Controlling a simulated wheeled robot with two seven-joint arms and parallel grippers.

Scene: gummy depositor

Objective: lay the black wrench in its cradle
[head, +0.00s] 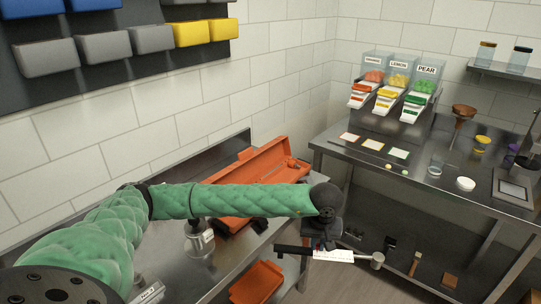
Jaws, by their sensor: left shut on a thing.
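My left gripper (322,245) is at the end of the green-sleeved arm, in front of the bench's right end. It is shut on a dark bar, which I take to be the black wrench (292,250). The bar sticks out to the left, roughly level. A white piece lies to its right, followed by a silver rounded end; I cannot tell whether these belong to the wrench. The fingertips are mostly hidden. An open orange toolbox (270,160) stands on the bench, partly behind my arm. I cannot make out the cradle. My right gripper is not in view.
An orange tray (257,283) sits at the lower middle, and a metal canister (199,236) stands on the bench. The steel table (345,153) at the right holds candy dispensers (397,80), cards and jars. Its lower shelf (430,250) holds several small tools.

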